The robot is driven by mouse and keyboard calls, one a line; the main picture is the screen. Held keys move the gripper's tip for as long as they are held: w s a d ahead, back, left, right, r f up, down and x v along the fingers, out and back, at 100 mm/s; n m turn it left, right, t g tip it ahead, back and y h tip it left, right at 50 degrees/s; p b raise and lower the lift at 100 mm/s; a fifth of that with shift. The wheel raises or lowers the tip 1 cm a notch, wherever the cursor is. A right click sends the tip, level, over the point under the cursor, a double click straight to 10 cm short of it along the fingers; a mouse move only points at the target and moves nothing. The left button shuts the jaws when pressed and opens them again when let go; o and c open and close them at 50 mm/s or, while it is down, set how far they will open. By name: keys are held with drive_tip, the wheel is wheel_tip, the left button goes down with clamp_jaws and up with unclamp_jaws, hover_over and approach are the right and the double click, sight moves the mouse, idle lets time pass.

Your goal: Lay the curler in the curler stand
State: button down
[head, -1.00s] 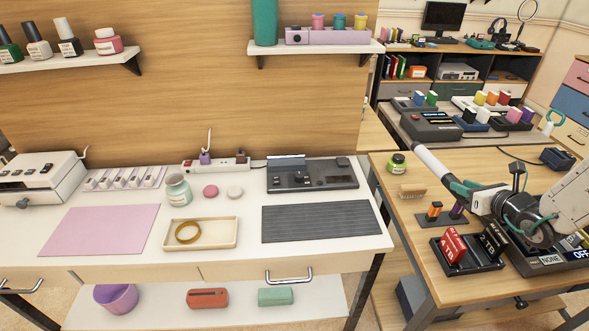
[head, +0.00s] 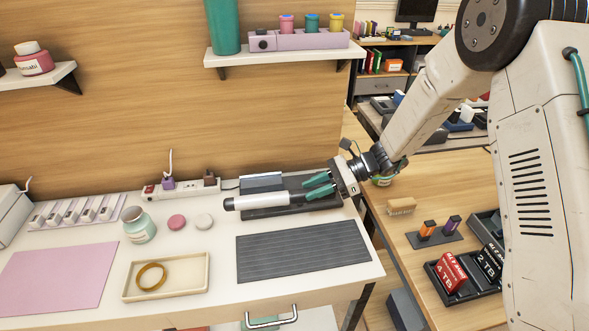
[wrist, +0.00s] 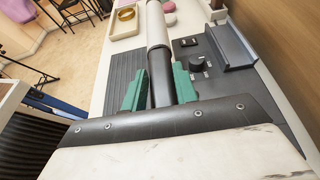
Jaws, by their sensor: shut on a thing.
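The curler is a rod with a white section (head: 262,201) and a dark section (wrist: 160,72). My gripper (head: 320,186) has teal fingers shut on the dark section, which lies between them in the wrist view (wrist: 160,88). The white section points left in the head view and away from me in the wrist view. The curler stand is a dark grey unit with a raised trough (head: 262,182) along its back left and a knob (wrist: 197,62). The curler crosses in front of the trough, apart from it. Curler and gripper hide part of the stand; the height between them is unclear.
A ribbed grey mat (head: 300,252) lies in front of the stand. A beige tray with a gold ring (head: 153,277), a jar (head: 138,226) and two small round items stand left. A power strip (head: 182,187) is behind. A shelf (head: 285,57) hangs above.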

drive_tip(key=w, duration=0.5)
drive_tip(key=w+f, duration=0.1)
drive_tip(key=w, duration=0.4)
drive_tip(key=w+a, duration=0.1)
drive_tip(key=w, duration=0.3)
drive_tip(key=shift+w+f, duration=0.2)
drive_tip(key=shift+w, duration=0.35)
wheel_tip(320, 180, down, 4)
drive_tip(key=shift+d+r, duration=0.1)
drive_tip(key=shift+r, duration=0.15)
drive_tip(key=c, duration=1.1)
unclamp_jaws()
drive_tip(key=shift+f, duration=0.1)
drive_tip(key=v, duration=1.2)
